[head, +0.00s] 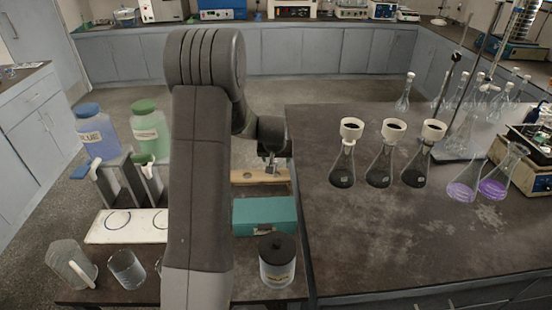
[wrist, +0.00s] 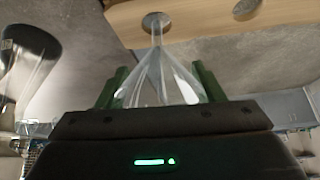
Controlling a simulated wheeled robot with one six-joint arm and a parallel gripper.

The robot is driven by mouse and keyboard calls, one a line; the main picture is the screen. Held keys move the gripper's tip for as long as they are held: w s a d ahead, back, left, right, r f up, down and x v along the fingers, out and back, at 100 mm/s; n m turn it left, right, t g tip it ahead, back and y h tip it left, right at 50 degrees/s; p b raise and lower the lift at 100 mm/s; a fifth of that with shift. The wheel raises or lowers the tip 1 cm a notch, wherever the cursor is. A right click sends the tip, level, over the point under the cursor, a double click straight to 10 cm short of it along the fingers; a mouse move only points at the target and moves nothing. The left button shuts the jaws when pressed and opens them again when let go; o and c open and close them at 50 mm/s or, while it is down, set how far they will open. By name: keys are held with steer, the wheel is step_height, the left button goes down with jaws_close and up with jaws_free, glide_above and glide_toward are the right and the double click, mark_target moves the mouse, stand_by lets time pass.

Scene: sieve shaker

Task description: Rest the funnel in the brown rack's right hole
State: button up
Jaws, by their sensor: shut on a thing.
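The clear glass funnel (wrist: 160,75) is held between the green fingers of my gripper (wrist: 160,88) in the wrist view. Its narrow stem points at a hole in the brown rack (wrist: 200,18), the left one of two holes seen there. The stem's end overlaps that hole; I cannot tell whether it has entered. In the head view my gripper (head: 272,165) is over the right part of the low brown rack (head: 258,181), partly hidden by my arm. The funnel is too small to make out clearly there.
A teal box (head: 264,215) stands in front of the rack, and a black-lidded jar (head: 277,262) is nearer. The dark bench (head: 330,235) on the right carries several flasks, three with dark contents and white tops (head: 379,165). Blue-lidded (head: 93,130) and green-lidded (head: 150,130) bottles stand left.

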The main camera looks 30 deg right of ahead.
mark_target(276, 167)
steer(key=shift+f, duration=0.1)
steer(key=shift+f+b, duration=1.3)
steer(key=shift+f, duration=0.15)
steer(key=shift+f, duration=0.2)
steer(key=shift+f+b, duration=0.4)
steer(key=shift+b, duration=0.15)
steer(key=shift+f, duration=0.15)
